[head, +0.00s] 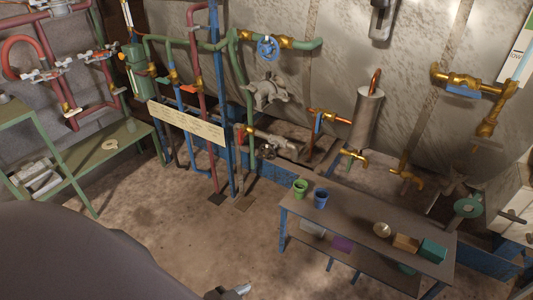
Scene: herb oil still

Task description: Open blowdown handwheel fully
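Several round wheels show in the head view, and no label I can read tells which is the blowdown handwheel. A blue handwheel (268,47) sits on the green pipe at the upper middle. A small dark wheel (268,152) is on the low valve beside the pale sign. A green wheel (467,207) is at the right, near the white box. A grey metal piece of what looks like my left gripper (240,291) shows at the bottom edge, far from all the wheels; its fingers are mostly cut off. My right gripper is out of view.
A low bench (345,219) holds a green cup (300,187), a blue cup (320,198), a bowl (382,230) and blocks. A green shelf (110,146) stands left. A blue post (222,80) and pipes crowd the middle.

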